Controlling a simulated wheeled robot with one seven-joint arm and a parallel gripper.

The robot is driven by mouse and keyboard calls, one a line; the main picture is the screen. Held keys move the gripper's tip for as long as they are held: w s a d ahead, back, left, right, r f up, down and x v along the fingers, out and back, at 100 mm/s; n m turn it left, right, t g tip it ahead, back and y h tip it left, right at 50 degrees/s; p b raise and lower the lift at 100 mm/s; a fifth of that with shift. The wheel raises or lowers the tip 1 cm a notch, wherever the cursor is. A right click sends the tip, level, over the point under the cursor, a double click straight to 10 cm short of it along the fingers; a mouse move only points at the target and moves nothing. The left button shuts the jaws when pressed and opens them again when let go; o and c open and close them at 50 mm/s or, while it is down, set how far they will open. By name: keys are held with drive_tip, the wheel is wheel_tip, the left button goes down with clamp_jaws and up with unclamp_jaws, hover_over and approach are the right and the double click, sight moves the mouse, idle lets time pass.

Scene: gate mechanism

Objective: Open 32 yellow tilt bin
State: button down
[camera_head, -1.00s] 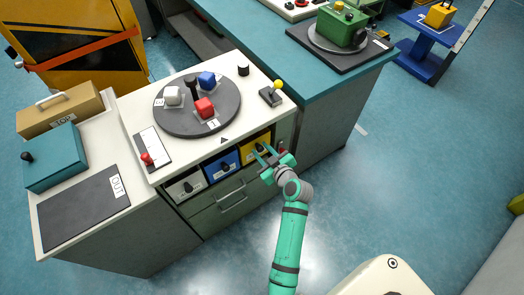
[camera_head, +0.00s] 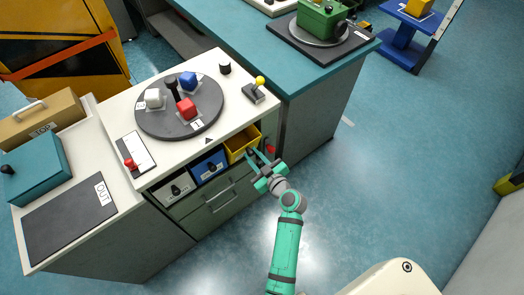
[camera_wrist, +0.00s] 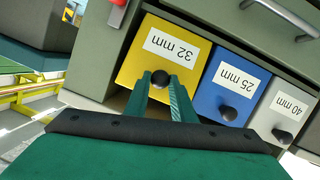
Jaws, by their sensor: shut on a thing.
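The yellow tilt bin (camera_head: 240,146) is at the right end of a row of three bins under the white worktop. In the head view its front is tilted outward and its open top shows. In the wrist view its front (camera_wrist: 138,62) carries a "32 mm" label, and a black knob (camera_wrist: 160,78) sits between my fingertips. My gripper (camera_head: 262,162) is in front of the bin, its fingers shut on that knob. The fingers hide the lower part of the bin front in the wrist view.
The blue 25 mm bin (camera_wrist: 228,88) and the white 40 mm bin (camera_wrist: 283,112) stand beside it, both closed. A red part (camera_head: 270,149) is on the cabinet right of the yellow bin. Drawers (camera_head: 215,200) lie below. Open floor (camera_head: 370,200) is to the right.

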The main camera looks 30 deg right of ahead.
drive_tip(key=s+f, duration=0.1)
drive_tip(key=f, duration=0.1)
drive_tip(key=s+f, duration=0.1)
drive_tip(key=s, duration=0.1)
drive_tip(key=shift+s+d+f, duration=0.1)
drive_tip(key=shift+f, duration=0.35)
drive_tip(key=c, duration=1.6)
unclamp_jaws()
drive_tip(key=shift+o, duration=0.4)
drive_tip(key=shift+r, duration=0.2)
drive_tip(key=v, duration=1.1)
